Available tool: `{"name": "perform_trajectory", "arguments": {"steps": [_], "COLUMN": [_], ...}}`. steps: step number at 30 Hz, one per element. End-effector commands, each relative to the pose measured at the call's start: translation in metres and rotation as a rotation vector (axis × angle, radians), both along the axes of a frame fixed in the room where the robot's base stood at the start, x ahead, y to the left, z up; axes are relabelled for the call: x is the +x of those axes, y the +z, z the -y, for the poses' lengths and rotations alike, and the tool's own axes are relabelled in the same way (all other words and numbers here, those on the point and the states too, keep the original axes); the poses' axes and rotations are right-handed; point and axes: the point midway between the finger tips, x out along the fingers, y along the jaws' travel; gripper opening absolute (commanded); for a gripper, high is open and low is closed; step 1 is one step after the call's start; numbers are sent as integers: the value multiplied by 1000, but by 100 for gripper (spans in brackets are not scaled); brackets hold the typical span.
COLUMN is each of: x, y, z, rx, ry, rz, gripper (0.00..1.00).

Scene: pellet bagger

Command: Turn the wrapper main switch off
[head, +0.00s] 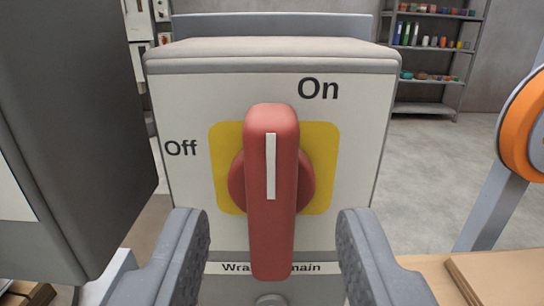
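The wrapper main switch is a red rotary handle (270,190) on a yellow plate (323,160), set on the front of a grey-white box (185,220). The handle stands upright, and its white mark points up. "On" is printed above and to the right, "Off" to the left. The label below, partly hidden by the handle, reads "Wra... main". My gripper (272,232) is open, with one finger on each side of the handle's lower part. Gaps show between both fingers and the handle. Contact with the box face cannot be told.
A large dark grey cabinet (70,120) stands close on the left. An orange round part (525,125) on a grey post is at the right. A wooden surface (430,268) lies lower right. Shelves (435,60) stand far behind, across open floor.

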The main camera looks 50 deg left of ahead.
Motion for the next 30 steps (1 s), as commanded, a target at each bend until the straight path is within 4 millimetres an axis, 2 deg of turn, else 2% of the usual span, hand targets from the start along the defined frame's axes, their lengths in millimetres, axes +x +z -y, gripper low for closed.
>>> {"name": "perform_trajectory", "arguments": {"steps": [9,21,23,24,26,27,30], "x": [17,19,19,19,19,19,19], "y": [0,0,0,0,0,0,0], "z": [-20,-24,-24,-24,-24,-32,-26], "rx": [1,0,0,0,0,1,-2], "ry": [1,0,0,0,0,2,1], "rz": [1,0,0,0,0,1,2], "gripper": [40,40,26,15,12,12,13]}}
